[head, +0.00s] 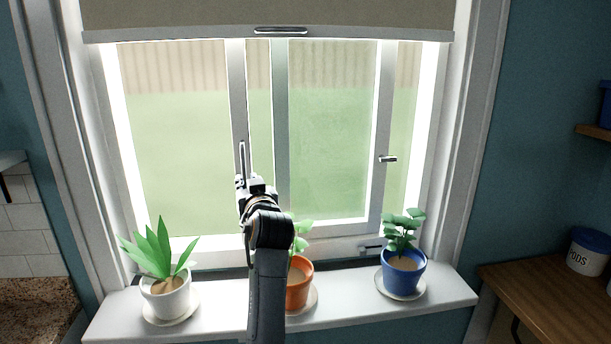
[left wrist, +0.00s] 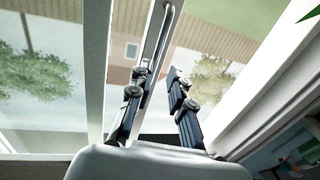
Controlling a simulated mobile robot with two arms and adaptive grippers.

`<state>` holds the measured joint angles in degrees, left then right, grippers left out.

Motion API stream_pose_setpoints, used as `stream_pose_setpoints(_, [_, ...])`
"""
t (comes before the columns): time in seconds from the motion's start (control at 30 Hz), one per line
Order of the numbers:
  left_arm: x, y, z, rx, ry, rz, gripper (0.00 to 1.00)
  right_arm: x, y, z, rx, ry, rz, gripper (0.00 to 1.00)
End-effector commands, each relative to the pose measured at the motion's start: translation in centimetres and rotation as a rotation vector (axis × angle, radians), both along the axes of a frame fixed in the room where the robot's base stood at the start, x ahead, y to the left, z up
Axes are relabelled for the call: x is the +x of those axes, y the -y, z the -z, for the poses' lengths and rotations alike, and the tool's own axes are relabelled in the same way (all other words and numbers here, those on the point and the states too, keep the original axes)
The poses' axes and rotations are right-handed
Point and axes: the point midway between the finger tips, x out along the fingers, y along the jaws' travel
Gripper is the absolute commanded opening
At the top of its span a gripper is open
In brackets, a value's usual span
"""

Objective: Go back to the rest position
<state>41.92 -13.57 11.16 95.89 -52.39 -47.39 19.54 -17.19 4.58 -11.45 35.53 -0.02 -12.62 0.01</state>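My left gripper (head: 257,183) is raised in front of the window (head: 330,130), near its middle frame posts. In the left wrist view the two fingers of the left gripper (left wrist: 158,75) stand apart with a gap between them, and nothing is held. A slim upright metal handle (head: 242,160) is on the window post just beyond the gripper. It also shows in the left wrist view (left wrist: 167,35), close to the fingertips; I cannot tell whether they touch. My right gripper is in neither view.
On the white sill (head: 345,304) stand a white pot (head: 166,299), an orange pot (head: 299,288) partly behind my left arm, and a blue pot (head: 402,273). A rolled blind (head: 200,18) hangs above. A wooden counter (head: 545,295) is at right.

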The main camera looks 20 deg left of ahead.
Motion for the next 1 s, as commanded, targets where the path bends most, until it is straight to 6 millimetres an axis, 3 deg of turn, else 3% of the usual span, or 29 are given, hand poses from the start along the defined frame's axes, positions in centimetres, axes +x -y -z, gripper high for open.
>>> stream_pose_setpoints(0.07, [0.0, 0.0, 0.1, 0.000, -0.002, 0.000, 0.20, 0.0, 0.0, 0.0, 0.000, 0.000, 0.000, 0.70])
stream_pose_setpoints(0.17, [-0.6, -0.2, 1.9, -0.008, -0.030, 0.002, 0.20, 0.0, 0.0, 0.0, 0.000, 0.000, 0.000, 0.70])
stream_pose_setpoints(0.27, [-2.1, -0.4, 6.1, -0.026, -0.106, 0.013, 0.20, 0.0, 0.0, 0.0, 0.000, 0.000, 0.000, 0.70])
stream_pose_setpoints(0.37, [-5.0, -0.2, 12.3, -0.052, -0.224, 0.044, 0.20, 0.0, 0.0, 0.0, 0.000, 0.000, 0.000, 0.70])
stream_pose_setpoints(0.5, [-10.5, 1.1, 20.8, -0.095, -0.417, 0.120, 0.20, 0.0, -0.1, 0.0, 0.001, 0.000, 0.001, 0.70])
stream_pose_setpoints(0.57, [-13.3, 2.0, 24.1, -0.112, -0.505, 0.160, 0.20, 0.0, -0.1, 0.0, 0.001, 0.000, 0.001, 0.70])
stream_pose_setpoints(0.7, [-20.7, 4.9, 30.8, -0.152, -0.719, 0.280, 0.20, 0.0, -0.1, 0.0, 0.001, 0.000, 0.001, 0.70])
stream_pose_setpoints(0.8, [-25.9, 7.0, 34.0, -0.181, -0.856, 0.367, 0.20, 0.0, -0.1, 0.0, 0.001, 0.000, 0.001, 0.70])
stream_pose_setpoints(1.0, [-33.8, 10.1, 37.2, -0.223, -1.047, 0.505, 0.20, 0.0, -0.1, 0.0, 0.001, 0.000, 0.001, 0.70])
